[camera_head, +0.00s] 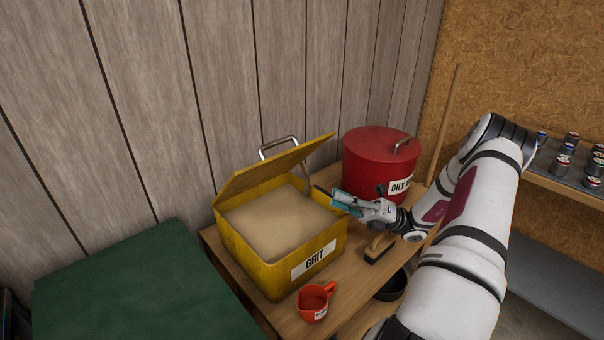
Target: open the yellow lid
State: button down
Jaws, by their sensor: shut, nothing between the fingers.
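A yellow box (262,272) labelled GRIT stands on a wooden bench and is filled with sandy grit (282,222). Its yellow lid (262,177) is raised and tilted up on the back side, with a metal handle (279,142) at its far edge. The box's inside is open to view. My gripper (326,195) is at the box's right rim, below the lid's right end. Its fingers are shut and point left. I cannot tell whether the fingertips touch the rim or the lid.
A red lidded bin (372,163) stands behind my gripper. A red scoop cup (314,302), a brush (380,247) and a black pan (390,286) are near the bench's front (347,262). A green surface (150,285) is at left; cans (563,160) stand on a right shelf.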

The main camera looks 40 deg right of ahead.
jog(key=shift+w+d+r+p+x, duration=0.2)
jog(key=shift+w+d+p+x, duration=0.2)
jog(key=shift+x, duration=1.7)
jog(key=shift+w+d+r+p+x, duration=0.2)
jog(key=shift+p+x, duration=0.25)
jog(key=shift+x, duration=1.7)
jog(key=shift+w+d+r+p+x, duration=0.25)
jog(key=shift+d+p+x, duration=0.2)
jog(key=shift+x, duration=1.65)
